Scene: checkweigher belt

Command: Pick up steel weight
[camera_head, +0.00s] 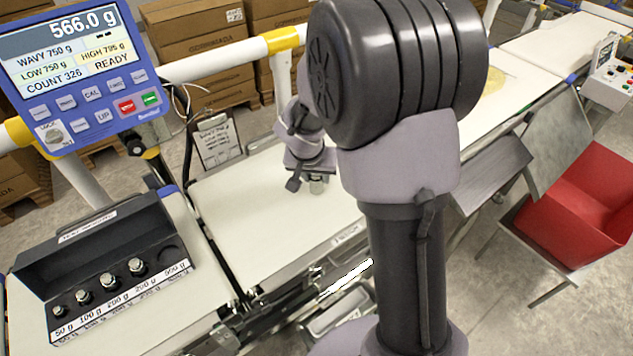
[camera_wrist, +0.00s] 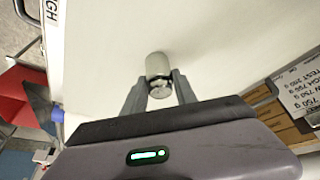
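The steel weight (camera_wrist: 158,68) is a small shiny cylinder with a narrower knob, standing on the white weighing belt (camera_head: 250,215). In the wrist view it sits between the two fingertips of my gripper (camera_wrist: 160,80), which meet its neck from both sides with no clear gap. In the head view my gripper (camera_head: 305,168) points down at the belt. The lower part of the steel weight (camera_head: 318,186) shows beneath it; the fingers partly hide the rest.
A black weight box (camera_head: 100,245) holding several smaller weights stands at lower left. The blue indicator (camera_head: 75,75) reads 566.0 g. A clipboard (camera_head: 217,140) is behind the belt. A red bin (camera_head: 580,210) and tilted grey plates are at right. The belt around the weight is clear.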

